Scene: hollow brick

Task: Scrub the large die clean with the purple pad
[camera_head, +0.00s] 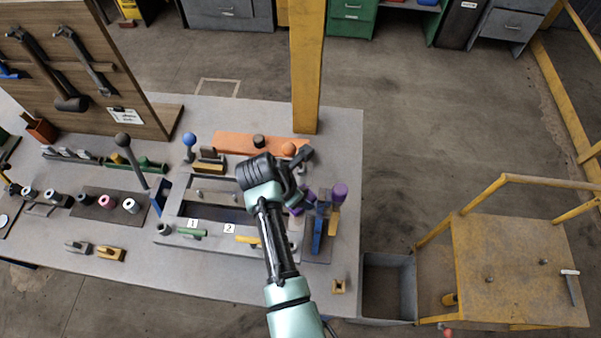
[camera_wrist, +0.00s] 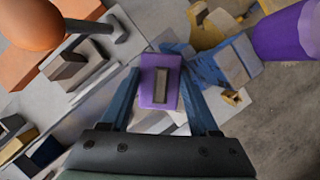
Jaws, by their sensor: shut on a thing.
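My gripper (camera_head: 297,194) is over the right part of the workbench, with its arm reaching up from the bottom. In the wrist view my gripper (camera_wrist: 160,88) has its two blue fingers on either side of a purple pad (camera_wrist: 146,96), shut on it. The pad has a grey rectangular piece on its face. In the head view a bit of purple (camera_head: 296,210) shows below the gripper. A grey frame-like fixture (camera_head: 180,190) with labels 1 and 2 lies left of the gripper, partly hidden by my arm. I cannot tell for sure which part is the large die.
A purple-topped knob (camera_head: 340,190) and a blue upright part (camera_head: 318,235) stand close right of the gripper. An orange block (camera_head: 235,143) lies behind. A yellow post (camera_head: 307,70) rises at the back. A grey bin (camera_head: 388,312) and yellow cart (camera_head: 515,262) stand right.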

